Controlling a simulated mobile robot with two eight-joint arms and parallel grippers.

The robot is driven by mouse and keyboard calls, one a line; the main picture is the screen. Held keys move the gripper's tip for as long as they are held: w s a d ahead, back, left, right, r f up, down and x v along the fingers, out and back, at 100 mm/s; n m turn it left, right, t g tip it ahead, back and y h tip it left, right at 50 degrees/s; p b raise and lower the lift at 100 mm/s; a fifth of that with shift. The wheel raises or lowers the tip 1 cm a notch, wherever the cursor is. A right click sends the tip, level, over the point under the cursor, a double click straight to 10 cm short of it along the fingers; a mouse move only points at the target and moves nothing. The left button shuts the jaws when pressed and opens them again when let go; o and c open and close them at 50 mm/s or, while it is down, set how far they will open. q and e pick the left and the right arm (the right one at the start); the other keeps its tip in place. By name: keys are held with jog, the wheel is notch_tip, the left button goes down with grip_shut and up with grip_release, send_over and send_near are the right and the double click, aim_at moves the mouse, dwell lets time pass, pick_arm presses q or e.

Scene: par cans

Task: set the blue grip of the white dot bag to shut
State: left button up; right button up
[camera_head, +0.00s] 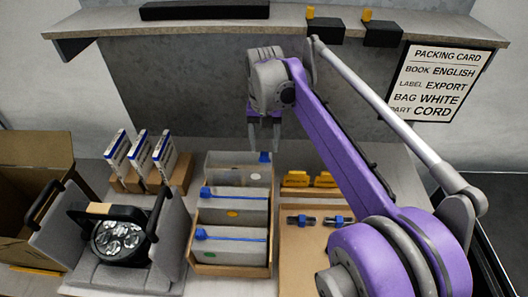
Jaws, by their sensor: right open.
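Three grey bags stand in a wooden tray (191,240). The back bag (228,166) has its blue grip (264,157) at the right end, and no blue strip shows along its top. My left gripper is out of view.
A lamp (110,240) sits in a grey holder at left, beside a cardboard box (35,165). Several upright booklets (140,153) stand behind it. Blue-black parts (301,220) lie on a board at right. A packing card (439,84) hangs from the shelf (210,22).

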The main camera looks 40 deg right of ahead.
aim_at(264, 154)
jog(key=shift+f, duration=1.75)
grip_shut()
